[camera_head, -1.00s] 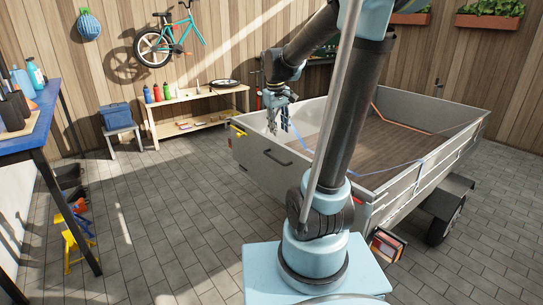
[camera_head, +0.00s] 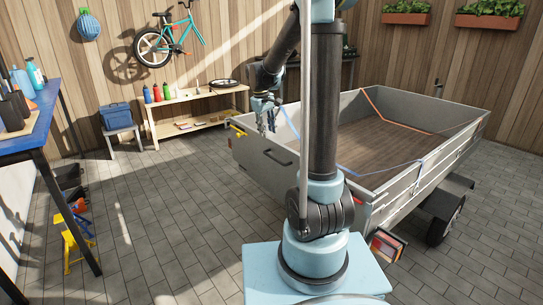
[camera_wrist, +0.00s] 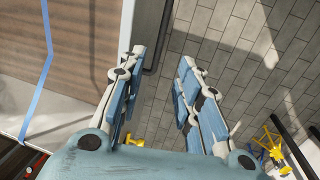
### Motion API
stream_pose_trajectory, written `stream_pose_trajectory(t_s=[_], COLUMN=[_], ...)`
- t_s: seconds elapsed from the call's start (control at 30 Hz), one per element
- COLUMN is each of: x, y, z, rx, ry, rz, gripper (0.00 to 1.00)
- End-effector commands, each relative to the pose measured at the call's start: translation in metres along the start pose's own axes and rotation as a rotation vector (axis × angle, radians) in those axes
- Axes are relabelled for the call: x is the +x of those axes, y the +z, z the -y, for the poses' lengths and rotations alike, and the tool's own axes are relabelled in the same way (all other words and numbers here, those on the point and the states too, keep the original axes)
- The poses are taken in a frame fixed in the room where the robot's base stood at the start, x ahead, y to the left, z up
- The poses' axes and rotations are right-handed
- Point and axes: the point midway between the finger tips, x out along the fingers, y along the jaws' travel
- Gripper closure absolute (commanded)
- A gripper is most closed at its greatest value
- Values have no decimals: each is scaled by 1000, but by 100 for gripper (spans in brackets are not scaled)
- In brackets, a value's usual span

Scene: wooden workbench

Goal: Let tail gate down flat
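The grey trailer's tail gate (camera_head: 262,160) stands upright, facing me, with a dark handle (camera_head: 280,158) on its outer face. A yellow latch (camera_head: 237,131) shows at its left end. My gripper (camera_head: 268,127) is above the gate's top edge near that left end. In the wrist view my gripper (camera_wrist: 160,60) is open and empty, fingers well apart. The dark handle (camera_wrist: 157,40) shows beyond the fingers, and a yellow piece (camera_wrist: 134,141) shows low by the left finger. I cannot tell whether a finger touches the gate. My arm hides part of the gate's right side.
A blue strap (camera_head: 385,171) crosses the trailer bed (camera_head: 385,140). A blue workbench (camera_head: 40,125) stands at the left, with a yellow item (camera_head: 76,243) beside it. A low wooden shelf (camera_head: 185,118) stands behind. The paved floor (camera_head: 160,220) left of the gate is clear.

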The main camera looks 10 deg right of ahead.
Motion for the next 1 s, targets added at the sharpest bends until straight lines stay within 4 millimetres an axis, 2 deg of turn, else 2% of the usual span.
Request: stream_pose_trajectory(t_s=[0.6, 0.8, 1.0], x=[99, 120, 130], y=[0, 0, 0], z=[0, 0, 0], rx=[1, 0, 0], ry=[0, 0, 0], rz=[0, 0, 0], gripper=[69, 69, 69])
